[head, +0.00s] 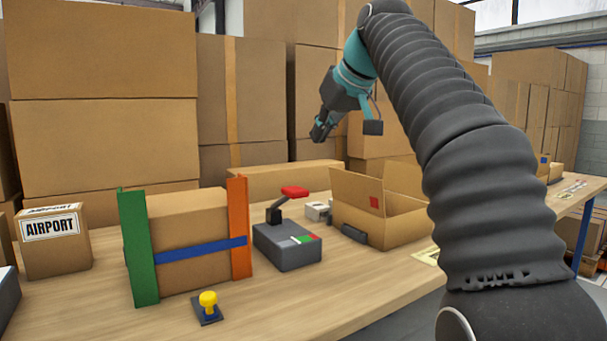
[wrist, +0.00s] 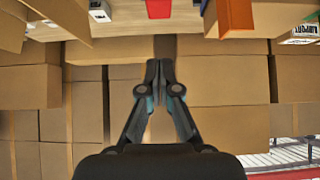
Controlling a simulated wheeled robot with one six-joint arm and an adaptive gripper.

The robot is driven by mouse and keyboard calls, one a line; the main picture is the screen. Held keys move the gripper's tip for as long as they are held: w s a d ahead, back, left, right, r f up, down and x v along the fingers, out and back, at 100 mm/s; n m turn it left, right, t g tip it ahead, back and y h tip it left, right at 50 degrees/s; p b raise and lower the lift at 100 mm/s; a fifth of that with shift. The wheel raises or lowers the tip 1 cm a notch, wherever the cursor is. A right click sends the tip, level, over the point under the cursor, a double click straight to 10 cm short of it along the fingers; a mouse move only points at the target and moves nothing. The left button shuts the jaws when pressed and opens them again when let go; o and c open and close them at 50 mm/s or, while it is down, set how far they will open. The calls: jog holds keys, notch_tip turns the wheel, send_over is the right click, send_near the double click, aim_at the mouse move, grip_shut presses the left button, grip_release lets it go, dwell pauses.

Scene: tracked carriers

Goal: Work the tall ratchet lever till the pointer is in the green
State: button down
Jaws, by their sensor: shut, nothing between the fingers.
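The ratchet device is a dark grey box (head: 287,248) on the wooden table. Its lever (head: 276,212) rises from the top and leans right, ending in a red grip (head: 294,192). A white, green and red scale (head: 303,239) lies on the box top; the pointer is too small to make out. My gripper (head: 320,132) is in the air above and behind the lever, apart from it. In the wrist view its fingers (wrist: 164,68) are shut and empty. A red piece (wrist: 158,8) at that view's top edge looks like the grip.
A carton stands between a green post (head: 138,247) and an orange post (head: 239,228) joined by a blue bar (head: 200,250). A yellow knob (head: 208,300) stands in front. An open carton (head: 378,223) stands right of the device. An AIRPORT box (head: 53,243) is at left. Stacked cartons fill the back.

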send_over(295, 190)
jog(key=s+d, duration=0.1)
jog(key=s, duration=0.1)
jog(key=f, duration=0.7)
jog(key=shift+w+d+f, duration=0.15)
jog(key=shift+w+f, duration=0.05)
jog(key=shift+f, duration=0.05)
notch_tip(295, 190, down, 3)
jog(key=shift+s+d+b, duration=0.1)
jog(key=shift+s+b, duration=0.05)
jog(key=shift+b, duration=0.55)
jog(key=shift+f, duration=0.3)
